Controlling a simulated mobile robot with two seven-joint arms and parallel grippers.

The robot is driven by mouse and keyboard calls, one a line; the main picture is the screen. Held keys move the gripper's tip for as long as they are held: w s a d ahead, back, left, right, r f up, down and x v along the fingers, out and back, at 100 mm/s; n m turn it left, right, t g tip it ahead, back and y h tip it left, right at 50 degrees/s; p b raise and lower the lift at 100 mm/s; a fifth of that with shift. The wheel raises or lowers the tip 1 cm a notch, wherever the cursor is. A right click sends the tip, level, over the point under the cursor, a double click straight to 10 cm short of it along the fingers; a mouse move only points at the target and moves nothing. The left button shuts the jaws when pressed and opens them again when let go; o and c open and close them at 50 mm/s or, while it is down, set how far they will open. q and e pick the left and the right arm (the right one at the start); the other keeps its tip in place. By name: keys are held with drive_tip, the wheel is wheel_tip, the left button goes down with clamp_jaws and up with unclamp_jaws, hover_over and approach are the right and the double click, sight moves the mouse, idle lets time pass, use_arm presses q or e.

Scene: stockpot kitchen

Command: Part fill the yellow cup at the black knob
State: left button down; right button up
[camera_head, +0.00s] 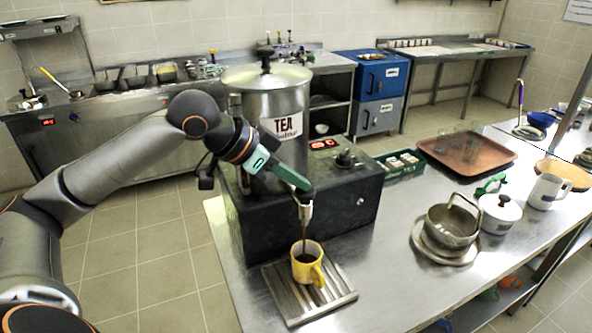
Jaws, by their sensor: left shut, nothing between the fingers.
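The yellow cup (307,266) stands upright on a ribbed metal drip tray (335,293), under the silver tap (305,213) of the tea urn (272,120). A thin dark stream runs from the spout into the cup, and dark liquid shows inside; its exact level is hard to tell. My left gripper (302,186) is shut and empty, its fingertips at the small black knob (308,194) on top of the tap. I cannot tell whether they touch it. My right gripper is not in view.
The urn rests on a dark box (300,215) with a dial and red display. To the right stand a metal pot (453,225), a lidded white pot (499,213), a white jug (548,191) and a brown tray (467,148). The counter before the metal pot is clear.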

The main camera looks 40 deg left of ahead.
use_arm(q)
drive_tip(key=shift+s+f, duration=0.15)
drive_tip(key=shift+f, duration=0.15)
drive_tip(key=shift+r+p, duration=0.25)
drive_tip(key=shift+p, duration=0.1)
use_arm(e)
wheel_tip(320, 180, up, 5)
drive_tip(key=p, duration=0.4)
use_arm(q)
drive_tip(key=w+r+b+v, duration=0.2)
drive_tip(key=b+v, duration=0.2)
drive_tip(key=v, duration=0.8)
drive_tip(key=shift+s+d+r, duration=0.25)
drive_tip(key=shift+d+r, duration=0.05)
drive_tip(key=shift+r, duration=0.05)
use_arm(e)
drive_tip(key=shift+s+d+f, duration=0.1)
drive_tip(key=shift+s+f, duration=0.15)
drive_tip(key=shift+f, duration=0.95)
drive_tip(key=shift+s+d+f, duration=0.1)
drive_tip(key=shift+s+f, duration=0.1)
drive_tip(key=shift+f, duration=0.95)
